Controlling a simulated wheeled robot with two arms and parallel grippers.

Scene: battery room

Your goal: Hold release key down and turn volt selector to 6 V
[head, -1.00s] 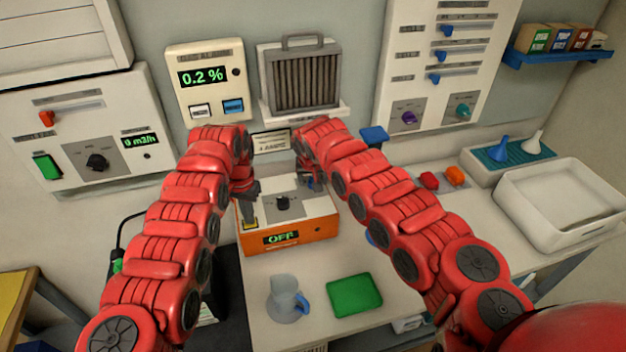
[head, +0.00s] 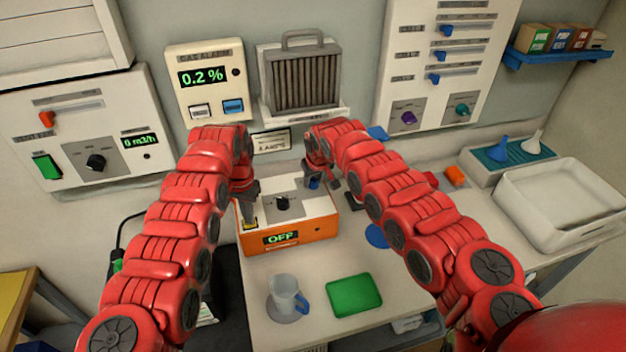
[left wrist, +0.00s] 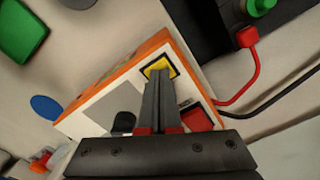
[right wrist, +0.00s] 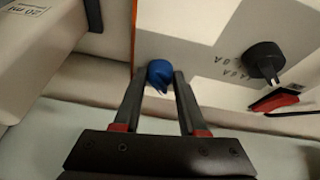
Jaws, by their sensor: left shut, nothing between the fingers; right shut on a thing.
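The orange charger box (head: 290,232) with a pale top stands on the bench, and its display reads OFF. The yellow key (head: 250,223) is at its left front; it also shows in the left wrist view (left wrist: 158,66). My left gripper (head: 250,195) is shut and empty, its fingertips on or just over the yellow key. A black knob (head: 282,203) sits mid-top; it also shows in the right wrist view (right wrist: 264,58). My right gripper (head: 322,184) is shut on a blue knob (right wrist: 160,74) at the box's far right. The knob's setting cannot be read.
A jug (head: 285,293) and a green tray (head: 354,295) stand in front of the box. A white basin (head: 560,205) is at the right. A gas alarm panel (head: 205,83) reads 0.2 %. A red rocker (left wrist: 198,118) is near the yellow key.

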